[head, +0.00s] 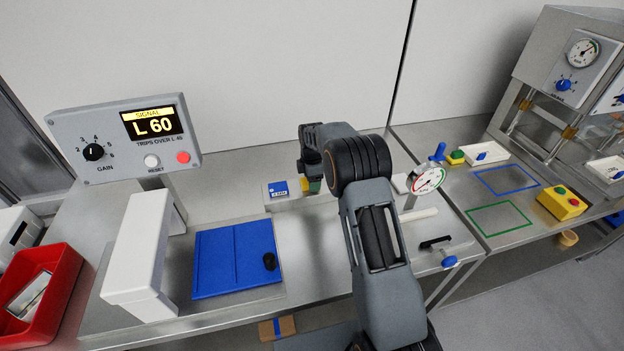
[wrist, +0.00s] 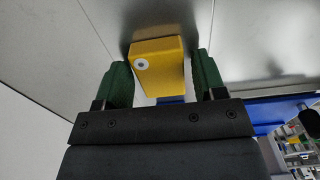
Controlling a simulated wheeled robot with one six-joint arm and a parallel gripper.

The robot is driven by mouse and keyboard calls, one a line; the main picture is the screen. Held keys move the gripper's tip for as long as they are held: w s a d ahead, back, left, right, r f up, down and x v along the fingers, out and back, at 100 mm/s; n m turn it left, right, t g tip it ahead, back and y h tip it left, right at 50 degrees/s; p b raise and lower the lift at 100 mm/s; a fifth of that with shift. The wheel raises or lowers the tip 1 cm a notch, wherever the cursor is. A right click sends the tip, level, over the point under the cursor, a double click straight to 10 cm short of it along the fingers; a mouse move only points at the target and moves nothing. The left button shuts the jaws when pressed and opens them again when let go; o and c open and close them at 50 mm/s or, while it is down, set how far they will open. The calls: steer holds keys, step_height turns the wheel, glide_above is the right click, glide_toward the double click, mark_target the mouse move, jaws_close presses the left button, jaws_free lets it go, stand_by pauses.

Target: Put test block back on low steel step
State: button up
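The yellow test block (wrist: 158,63), with a round white spot on its face, shows in the wrist view between the two green fingertips. My gripper (wrist: 163,80) looks open around it, with a narrow gap at the right finger; contact at the left finger is unclear. In the head view my arm hides most of the gripper (head: 306,184), and only a small yellow part of the block (head: 315,186) shows beside a green fingertip.
A white arch (head: 138,255) and a blue board (head: 235,257) lie nearer on the steel table. A dial gauge (head: 426,180) stands to the right. A red bin (head: 40,290) is at far left.

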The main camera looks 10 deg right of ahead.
steer(key=shift+o, duration=0.7)
steer(key=shift+r, duration=0.1)
steer(key=shift+r, duration=0.25)
steer(key=s+r+m+b, duration=0.1)
steer(key=s+r+m, duration=0.1)
steer(key=r, duration=0.6)
steer(key=s+r+m+b, duration=0.1)
steer(key=s+r, duration=0.2)
steer(key=r, duration=0.5)
steer(key=s+r+m+t, duration=0.2)
steer(key=s+r+m, duration=0.3)
steer(key=s, duration=0.7)
steer(key=s+f+m+t, duration=0.1)
steer(key=s+f+m, duration=0.1)
steer(key=s+m, duration=0.3)
steer(key=s+f+m+t, duration=0.1)
steer(key=s+f+m, duration=0.2)
steer(key=s, duration=0.6)
steer(key=shift+s+a+m, duration=0.3)
steer(key=shift+s+m, duration=0.05)
steer(key=shift+m, duration=0.65)
